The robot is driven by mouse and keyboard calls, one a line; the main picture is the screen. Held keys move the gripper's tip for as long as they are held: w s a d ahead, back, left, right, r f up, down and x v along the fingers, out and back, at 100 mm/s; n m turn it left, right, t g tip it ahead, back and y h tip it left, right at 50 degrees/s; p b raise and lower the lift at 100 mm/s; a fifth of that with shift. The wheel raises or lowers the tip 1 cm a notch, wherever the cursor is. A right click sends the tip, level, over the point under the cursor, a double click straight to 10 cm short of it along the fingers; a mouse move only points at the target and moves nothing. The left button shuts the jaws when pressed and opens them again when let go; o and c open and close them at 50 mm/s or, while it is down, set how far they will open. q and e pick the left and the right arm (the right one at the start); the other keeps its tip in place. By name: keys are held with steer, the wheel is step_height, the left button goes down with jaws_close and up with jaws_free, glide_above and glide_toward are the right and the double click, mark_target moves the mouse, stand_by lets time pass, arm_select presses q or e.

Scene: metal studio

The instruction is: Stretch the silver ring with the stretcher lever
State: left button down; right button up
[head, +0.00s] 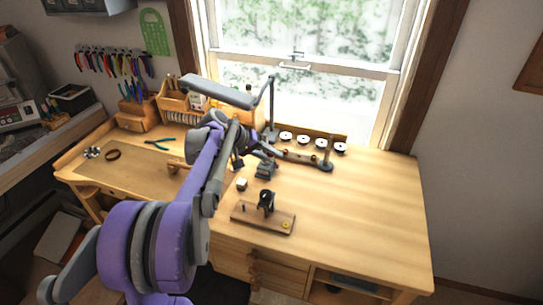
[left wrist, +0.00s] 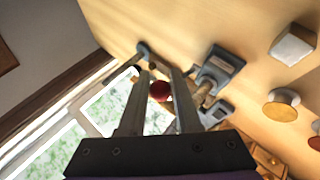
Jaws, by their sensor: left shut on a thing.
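My left arm (head: 150,245) reaches over the bench in the head view and hides its own fingertips. In the left wrist view my left gripper (left wrist: 160,100) is shut on a red ball knob (left wrist: 159,91), which seems to be the end of the stretcher lever. A grey metal tool (head: 265,168) stands on the bench just past the gripper; it also shows in the left wrist view (left wrist: 217,66). I cannot make out the silver ring. My right gripper is not in view.
A dark post on a round base (head: 326,165) stands right of the grey tool. A white block (head: 242,184) and a wooden board with a black fixture (head: 266,203) are nearer the front. A lamp (head: 220,92) overhangs the back. The bench's right side (head: 380,210) is clear.

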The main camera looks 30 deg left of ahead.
arm_select(q)
steer(key=c, duration=0.9)
jaws_free()
steer(key=shift+a, duration=0.2)
steer(key=shift+o, duration=1.4)
steer(key=shift+w+a+f, duration=0.1)
steer(key=shift+a, duration=0.05)
steer(key=shift+s+r, duration=0.3)
steer(key=shift+r, duration=0.1)
steer(key=v, duration=1)
steer(key=shift+a+f, duration=0.1)
steer(key=shift+c, duration=0.2)
